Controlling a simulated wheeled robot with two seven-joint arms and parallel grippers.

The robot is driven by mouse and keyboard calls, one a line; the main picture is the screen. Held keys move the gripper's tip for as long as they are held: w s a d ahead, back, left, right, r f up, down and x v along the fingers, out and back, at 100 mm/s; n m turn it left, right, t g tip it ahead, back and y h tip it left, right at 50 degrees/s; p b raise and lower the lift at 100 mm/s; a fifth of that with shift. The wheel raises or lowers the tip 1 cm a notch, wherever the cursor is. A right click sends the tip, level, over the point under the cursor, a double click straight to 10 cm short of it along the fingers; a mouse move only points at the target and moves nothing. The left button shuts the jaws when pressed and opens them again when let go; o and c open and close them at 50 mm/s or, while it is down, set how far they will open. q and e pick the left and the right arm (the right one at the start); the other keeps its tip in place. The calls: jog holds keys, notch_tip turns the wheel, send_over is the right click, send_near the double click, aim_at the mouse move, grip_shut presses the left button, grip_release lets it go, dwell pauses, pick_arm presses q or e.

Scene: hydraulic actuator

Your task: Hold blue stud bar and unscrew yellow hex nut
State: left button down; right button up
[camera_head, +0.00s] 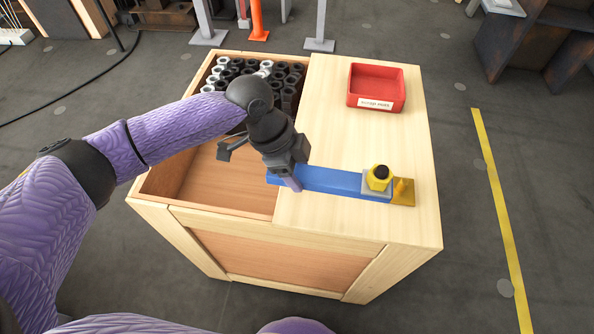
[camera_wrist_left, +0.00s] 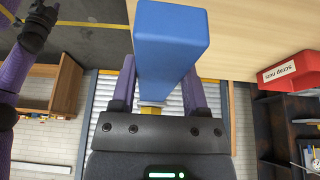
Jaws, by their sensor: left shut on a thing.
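The blue stud bar (camera_head: 335,181) lies across the top of the wooden workbench. A yellow hex nut (camera_head: 378,183) with a dark centre sits at its right end, on a grey square plate. My left gripper (camera_head: 291,183) is shut on the left end of the bar. In the left wrist view the blue bar (camera_wrist_left: 170,45) stands between the two fingers. A dark hand on a purple arm, which looks like my right gripper (camera_wrist_left: 35,22), shows at the upper left of the left wrist view. Its jaws are too small to judge. It does not show in the head view.
A gold block (camera_head: 404,194) adjoins the bar's right end. A red tray (camera_head: 376,104) labelled for scrap nuts stands at the back right of the bench. The open bin (camera_head: 160,184) at left holds several black and grey nuts (camera_head: 285,80). The bench top between tray and bar is clear.

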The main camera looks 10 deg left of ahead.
pick_arm(q)
jog(key=b, duration=0.4)
send_over(302, 206)
jog(key=a, duration=0.2)
jog(key=f, duration=0.7)
jog(key=shift+w+d, duration=0.1)
jog(key=shift+d, duration=0.15)
jog(key=shift+d+f+b, duration=0.1)
jog(key=shift+f+b, duration=0.4)
jog(key=shift+f, duration=0.4)
jog(key=shift+b+x, duration=0.4)
jog(key=shift+x, duration=0.4)
jog(key=shift+a, duration=0.25)
pick_arm(e)
jog(key=f, duration=0.3)
jog(key=s+f, duration=0.1)
jog(key=f, duration=0.1)
jog(key=shift+d+f, duration=0.25)
pick_arm(q)
jog(key=shift+r, duration=0.1)
pick_arm(e)
jog(key=shift+s+g, duration=0.3)
jog(key=shift+s, duration=0.1)
jog(key=shift+w, duration=0.3)
jog(key=shift+s, duration=0.1)
